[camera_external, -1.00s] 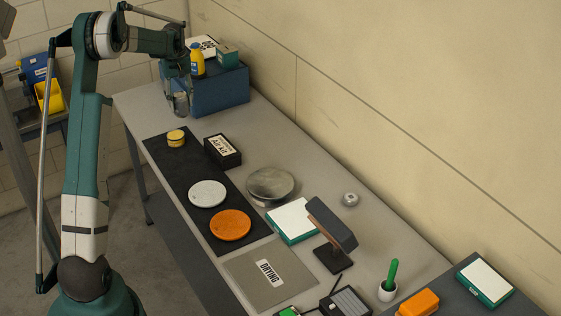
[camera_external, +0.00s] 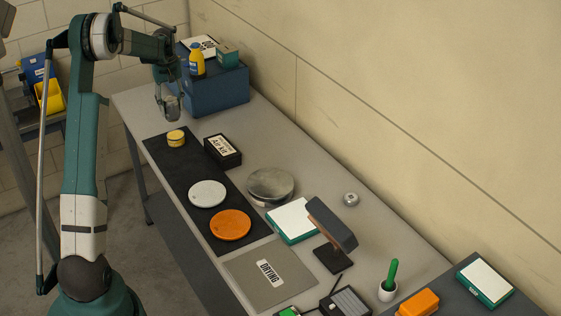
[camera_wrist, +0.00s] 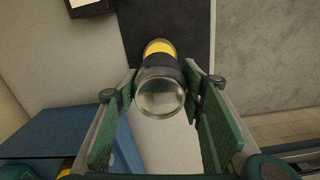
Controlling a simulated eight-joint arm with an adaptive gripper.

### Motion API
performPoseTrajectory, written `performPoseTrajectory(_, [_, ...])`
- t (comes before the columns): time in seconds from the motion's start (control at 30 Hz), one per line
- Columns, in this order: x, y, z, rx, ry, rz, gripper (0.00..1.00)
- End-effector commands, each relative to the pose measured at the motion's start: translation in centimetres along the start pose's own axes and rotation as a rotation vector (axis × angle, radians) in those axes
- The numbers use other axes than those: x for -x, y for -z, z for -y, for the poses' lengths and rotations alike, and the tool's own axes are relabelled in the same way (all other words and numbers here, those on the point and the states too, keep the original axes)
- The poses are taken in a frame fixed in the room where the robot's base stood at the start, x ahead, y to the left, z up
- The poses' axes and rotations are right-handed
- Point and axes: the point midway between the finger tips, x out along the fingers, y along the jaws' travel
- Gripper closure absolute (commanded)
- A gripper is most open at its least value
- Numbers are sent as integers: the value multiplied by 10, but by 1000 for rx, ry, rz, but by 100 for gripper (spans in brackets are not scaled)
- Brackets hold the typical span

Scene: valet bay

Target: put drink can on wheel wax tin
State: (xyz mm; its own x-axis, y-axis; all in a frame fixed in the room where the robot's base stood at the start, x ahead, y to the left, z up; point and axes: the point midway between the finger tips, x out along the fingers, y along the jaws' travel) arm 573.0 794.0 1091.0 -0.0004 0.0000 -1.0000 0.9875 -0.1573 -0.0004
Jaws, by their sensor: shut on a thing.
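The drink can (camera_wrist: 160,98) shows its round silver end and dark side in the wrist view, between the fingertips of my gripper (camera_wrist: 160,82). My gripper is shut on it. In the external view the can (camera_external: 172,107) looks grey and hangs below my gripper (camera_external: 169,100), above the far end of the bench. The wheel wax tin (camera_external: 176,138) is a small yellow round tin on the black mat, just below and slightly right of the can in the picture, apart from it. A yellow patch shows beyond the can in the wrist view; I cannot tell whether it is the tin.
A blue box (camera_external: 215,92) carrying a yellow bottle (camera_external: 197,60) and a green box (camera_external: 228,56) stands behind my gripper. A black kit box (camera_external: 222,151) is right of the tin. White (camera_external: 208,194) and orange (camera_external: 231,225) discs lie on the black mat (camera_external: 165,158).

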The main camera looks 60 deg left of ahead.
Motion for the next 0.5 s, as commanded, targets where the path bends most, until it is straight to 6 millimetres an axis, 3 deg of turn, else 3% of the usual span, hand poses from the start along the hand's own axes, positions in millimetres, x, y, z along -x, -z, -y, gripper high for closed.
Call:
performPoseTrajectory(0.2, [-29, 0, 0, 0, 0, 0, 79])
performPoseTrajectory(0.5, [-38, 0, 0, 0, 0, 0, 79])
